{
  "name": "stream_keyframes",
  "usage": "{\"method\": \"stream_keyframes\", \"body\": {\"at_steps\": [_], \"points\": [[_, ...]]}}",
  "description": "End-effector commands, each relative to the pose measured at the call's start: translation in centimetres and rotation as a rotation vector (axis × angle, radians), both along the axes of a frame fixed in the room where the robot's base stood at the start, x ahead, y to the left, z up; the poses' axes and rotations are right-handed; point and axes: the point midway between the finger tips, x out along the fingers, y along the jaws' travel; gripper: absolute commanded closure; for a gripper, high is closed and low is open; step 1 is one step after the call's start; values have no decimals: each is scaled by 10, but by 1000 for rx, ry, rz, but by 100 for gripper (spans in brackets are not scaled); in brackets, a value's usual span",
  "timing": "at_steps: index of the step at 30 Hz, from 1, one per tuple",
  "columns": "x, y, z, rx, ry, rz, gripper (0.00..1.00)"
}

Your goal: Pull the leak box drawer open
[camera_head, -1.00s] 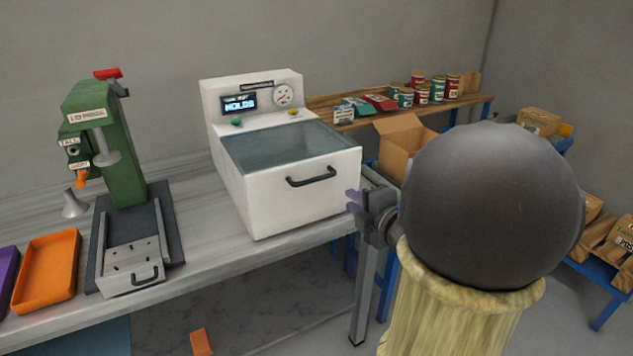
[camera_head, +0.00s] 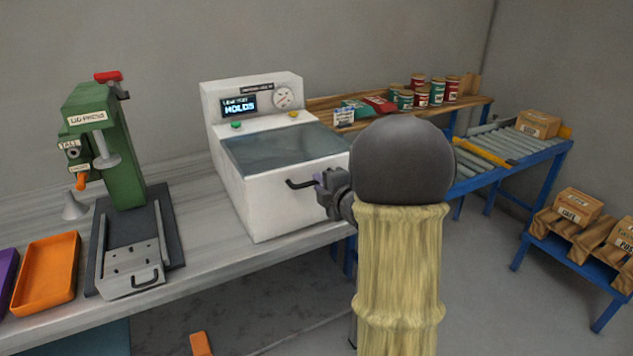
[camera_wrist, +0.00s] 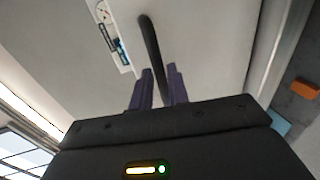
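The leak box (camera_head: 297,203) is a white box on the bench with a clear-looking tank top, a dial and a lit display. Its drawer front looks closed, with a dark curved handle (camera_head: 299,184). My gripper (camera_head: 320,182) is at the right part of this handle, in front of the drawer. In the wrist view, the handle (camera_wrist: 149,42) runs between the purple fingers of my gripper (camera_wrist: 160,75). The fingers sit close together on both sides of the bar and look shut on it. My arm hides the right edge of the box front.
A green press (camera_head: 120,160) and an orange tray (camera_head: 46,272) stand left on the bench. Cans (camera_head: 437,92) stand on a wooden shelf behind. A roller conveyor (camera_head: 500,150) and a blue rack with cartons (camera_head: 578,207) are at right.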

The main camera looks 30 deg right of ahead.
Motion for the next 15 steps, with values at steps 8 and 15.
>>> {"method": "stream_keyframes", "body": {"at_steps": [8,15], "points": [[23,0,-5,0,-1,0,83],[23,0,-5,-1,0,-1,85]]}}
